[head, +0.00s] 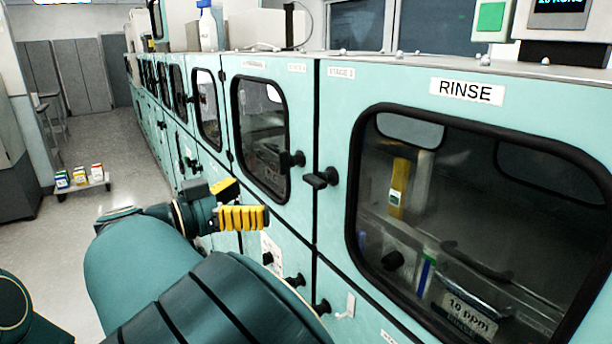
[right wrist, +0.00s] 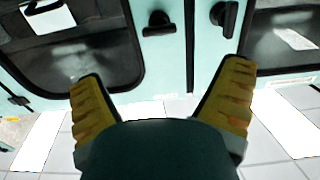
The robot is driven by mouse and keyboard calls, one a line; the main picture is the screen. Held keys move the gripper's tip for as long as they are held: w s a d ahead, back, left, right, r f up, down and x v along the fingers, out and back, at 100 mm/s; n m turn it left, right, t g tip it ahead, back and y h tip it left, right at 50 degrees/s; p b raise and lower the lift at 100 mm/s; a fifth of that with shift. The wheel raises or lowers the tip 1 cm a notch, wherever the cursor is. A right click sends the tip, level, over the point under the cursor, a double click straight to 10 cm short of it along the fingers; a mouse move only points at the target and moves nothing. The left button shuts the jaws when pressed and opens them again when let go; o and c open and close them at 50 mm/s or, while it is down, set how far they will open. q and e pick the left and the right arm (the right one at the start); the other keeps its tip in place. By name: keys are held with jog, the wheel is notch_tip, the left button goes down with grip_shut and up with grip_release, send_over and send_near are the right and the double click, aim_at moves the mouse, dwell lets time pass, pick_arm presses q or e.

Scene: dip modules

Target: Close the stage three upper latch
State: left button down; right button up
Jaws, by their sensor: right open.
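The rinse door (head: 335,110) has a black upper latch (head: 320,179) at its left edge, under a small "STAGE" label (head: 341,72) whose number is hard to read. The neighbouring door has its own black latch (head: 292,160) just left of it. Whether either latch is closed is unclear. My right gripper (head: 243,218), with yellow ribbed fingers, is left of and below both latches in the head view. In the right wrist view my right gripper (right wrist: 165,78) is open and empty, with two black latches (right wrist: 158,22) (right wrist: 228,15) beyond its fingertips. My left gripper is not in view.
Lower black latches (head: 294,281) (head: 321,307) stick out below. Behind the rinse window are a yellow item (head: 398,188) and a "10 ppm" pack (head: 466,312). A low cart (head: 98,184) with small boxes stands at the left. The aisle floor (head: 130,160) is largely clear.

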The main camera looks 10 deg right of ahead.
aim_at(310, 181)
jog(key=x, duration=1.3)
jog(key=shift+d, duration=0.3)
jog(key=shift+r, duration=0.1)
jog(key=c, duration=1.2)
